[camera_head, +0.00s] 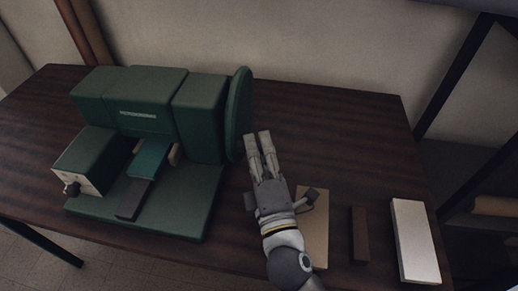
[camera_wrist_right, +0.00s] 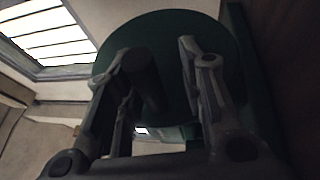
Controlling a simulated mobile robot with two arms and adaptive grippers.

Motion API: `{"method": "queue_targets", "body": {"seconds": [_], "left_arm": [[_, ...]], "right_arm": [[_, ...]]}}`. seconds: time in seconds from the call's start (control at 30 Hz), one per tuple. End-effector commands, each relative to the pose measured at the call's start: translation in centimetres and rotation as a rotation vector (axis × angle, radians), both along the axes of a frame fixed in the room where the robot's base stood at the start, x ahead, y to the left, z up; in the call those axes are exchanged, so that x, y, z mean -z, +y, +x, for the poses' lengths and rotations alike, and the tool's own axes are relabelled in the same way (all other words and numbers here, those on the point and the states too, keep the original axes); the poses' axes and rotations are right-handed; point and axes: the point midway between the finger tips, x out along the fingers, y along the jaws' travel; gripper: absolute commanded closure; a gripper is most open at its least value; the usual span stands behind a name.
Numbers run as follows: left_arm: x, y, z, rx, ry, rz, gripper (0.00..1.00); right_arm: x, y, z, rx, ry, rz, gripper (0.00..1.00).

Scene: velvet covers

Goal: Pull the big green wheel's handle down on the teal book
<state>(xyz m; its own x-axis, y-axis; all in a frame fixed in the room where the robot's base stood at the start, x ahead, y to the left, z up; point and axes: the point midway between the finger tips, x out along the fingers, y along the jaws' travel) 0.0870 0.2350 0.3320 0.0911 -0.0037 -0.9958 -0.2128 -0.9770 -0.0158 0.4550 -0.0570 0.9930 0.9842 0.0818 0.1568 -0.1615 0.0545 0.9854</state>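The big green wheel (camera_head: 240,112) stands upright on the right side of a green press machine (camera_head: 140,100). In the right wrist view the wheel (camera_wrist_right: 170,40) fills the upper middle. Its dark handle (camera_wrist_right: 143,78) sticks out toward the camera, between the fingers and nearer the left one; I cannot tell whether they touch. In the head view the handle is hidden. My right gripper (camera_head: 258,146) is open, just right of the wheel; it also shows in the wrist view (camera_wrist_right: 160,52). The teal book (camera_head: 150,157) lies on the machine's bed. My left gripper is not in view.
Right of my right gripper, a tan board (camera_head: 316,230), a dark brown block (camera_head: 359,234) and a white block (camera_head: 414,240) lie on the dark wooden table (camera_head: 340,130). A small green box with a knob (camera_head: 72,189) is at the machine's left. The table behind my gripper is clear.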

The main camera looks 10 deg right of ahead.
Motion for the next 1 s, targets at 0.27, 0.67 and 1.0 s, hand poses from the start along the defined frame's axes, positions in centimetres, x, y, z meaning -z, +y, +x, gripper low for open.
{"method": "queue_targets", "body": {"seconds": [0.27,0.67,1.0], "left_arm": [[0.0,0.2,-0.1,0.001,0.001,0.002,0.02],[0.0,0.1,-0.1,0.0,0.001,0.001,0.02],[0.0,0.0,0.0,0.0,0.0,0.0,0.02]], "right_arm": [[-0.1,0.0,0.0,-0.001,-0.002,0.0,0.59],[0.5,-0.3,-2.8,0.001,0.003,0.001,0.59],[0.9,-0.5,-5.7,-0.002,0.0,-0.003,0.59]]}}
